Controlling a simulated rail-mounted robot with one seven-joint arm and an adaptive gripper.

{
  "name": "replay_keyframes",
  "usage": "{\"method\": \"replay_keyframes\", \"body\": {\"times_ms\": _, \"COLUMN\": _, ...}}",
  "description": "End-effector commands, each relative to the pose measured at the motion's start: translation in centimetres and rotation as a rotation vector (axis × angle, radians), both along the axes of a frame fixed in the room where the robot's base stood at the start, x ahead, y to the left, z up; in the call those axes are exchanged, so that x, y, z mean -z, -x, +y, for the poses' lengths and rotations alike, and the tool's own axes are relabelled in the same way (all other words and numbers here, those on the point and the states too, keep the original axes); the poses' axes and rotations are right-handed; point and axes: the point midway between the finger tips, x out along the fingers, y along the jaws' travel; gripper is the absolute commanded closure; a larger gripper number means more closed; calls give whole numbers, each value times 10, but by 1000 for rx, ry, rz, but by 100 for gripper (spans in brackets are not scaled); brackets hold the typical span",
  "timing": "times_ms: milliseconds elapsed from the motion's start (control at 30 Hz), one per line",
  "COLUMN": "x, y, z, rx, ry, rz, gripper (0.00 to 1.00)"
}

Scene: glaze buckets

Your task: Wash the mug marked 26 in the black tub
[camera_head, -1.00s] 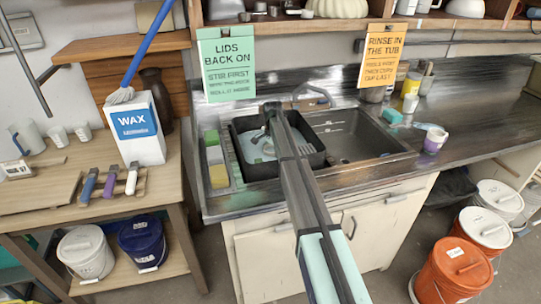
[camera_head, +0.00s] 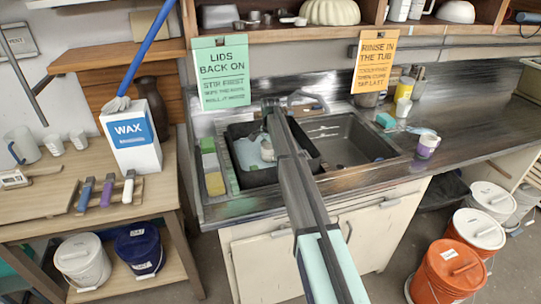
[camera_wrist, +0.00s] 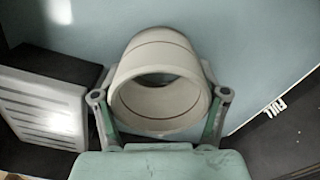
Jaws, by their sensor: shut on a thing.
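A cream mug (camera_wrist: 150,62) with thin dark lines fills the middle of the wrist view, its open mouth facing the camera. My gripper (camera_wrist: 160,88) is shut on it, with one finger on each side. No number shows on the side I see. The black tub (camera_head: 262,178) stands in the left sink basin and holds pale blue water (camera_head: 246,152). Its dark wall with a "FULL" mark (camera_wrist: 275,106) shows in the wrist view. In the head view a pale shape, likely the mug, is inside the tub, partly hidden by my arm. Whether it touches the water is unclear.
The right basin (camera_head: 350,142) is empty. A sponge tray (camera_head: 213,172) lies left of the tub. A white and purple cup (camera_head: 427,146) and a teal sponge (camera_head: 386,120) stand on the right counter. A wax box (camera_head: 132,135) stands on the left table. Orange buckets are on the floor.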

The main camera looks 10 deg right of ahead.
Motion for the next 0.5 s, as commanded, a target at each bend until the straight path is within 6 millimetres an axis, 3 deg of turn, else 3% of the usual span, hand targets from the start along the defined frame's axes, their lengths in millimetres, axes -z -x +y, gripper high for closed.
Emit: {"method": "replay_keyframes", "body": {"times_ms": 500, "x": -48, "y": 0, "z": 0, "rx": 0, "ry": -1, "rz": -1, "gripper": 76}}
